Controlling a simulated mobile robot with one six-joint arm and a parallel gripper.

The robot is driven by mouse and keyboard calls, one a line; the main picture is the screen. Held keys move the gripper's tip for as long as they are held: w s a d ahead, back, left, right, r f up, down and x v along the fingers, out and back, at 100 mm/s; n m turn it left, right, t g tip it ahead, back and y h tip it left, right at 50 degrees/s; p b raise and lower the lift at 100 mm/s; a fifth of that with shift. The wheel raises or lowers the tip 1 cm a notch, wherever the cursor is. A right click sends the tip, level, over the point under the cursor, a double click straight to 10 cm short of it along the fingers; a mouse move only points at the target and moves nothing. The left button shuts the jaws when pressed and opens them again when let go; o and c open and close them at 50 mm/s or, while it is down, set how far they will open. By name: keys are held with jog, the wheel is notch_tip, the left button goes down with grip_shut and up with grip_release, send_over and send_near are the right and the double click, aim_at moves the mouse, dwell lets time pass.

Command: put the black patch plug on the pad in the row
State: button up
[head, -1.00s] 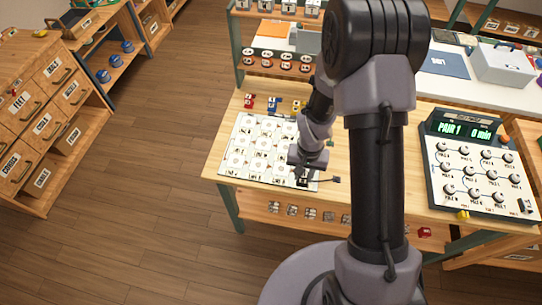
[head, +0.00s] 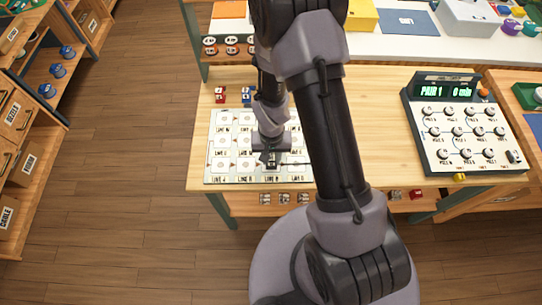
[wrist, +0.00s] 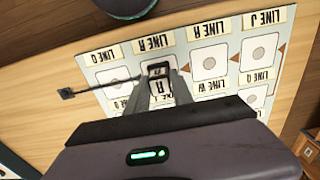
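My gripper (wrist: 160,82) has its two grey fingers closed around the black patch plug (wrist: 158,69), which has a pale label. A thin black cord runs left from the plug to a small black end (wrist: 66,93) over the bare wood. The plug is over a pad in the outer row of the white line board (wrist: 237,26), beside a pad (wrist: 210,57) marked with a grey disc. I cannot tell whether the plug touches the board. In the head view, my gripper (head: 270,157) is over the front part of the board (head: 214,158); my arm hides part of its right side.
Red (head: 219,94) and blue (head: 247,96) small blocks stand behind the board. A console (head: 463,135) with a lit "PAIR 1" display and several knobs stands to the right. Bare wooden table (head: 375,120) lies between. A shelf rack stands at the back left.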

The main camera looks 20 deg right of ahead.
jog(key=o, duration=0.3)
notch_tip(320, 180, up, 22)
jog(key=t+p, duration=0.2)
jog(key=p, duration=0.2)
jog(key=s+a+r+t+y, duration=0.1)
jog(key=s+a+r+t, duration=0.1)
jog(key=s+r, duration=0.4)
jog(key=s+a+r+t+y, duration=0.1)
jog(key=s+r, duration=0.5)
jog(key=r, duration=0.6)
jog(key=shift+s+a+r+m+t, duration=0.3)
jog(key=shift+a+r+m+t, duration=0.1)
jog(key=shift+a, duration=0.1)
jog(key=shift+f, duration=0.1)
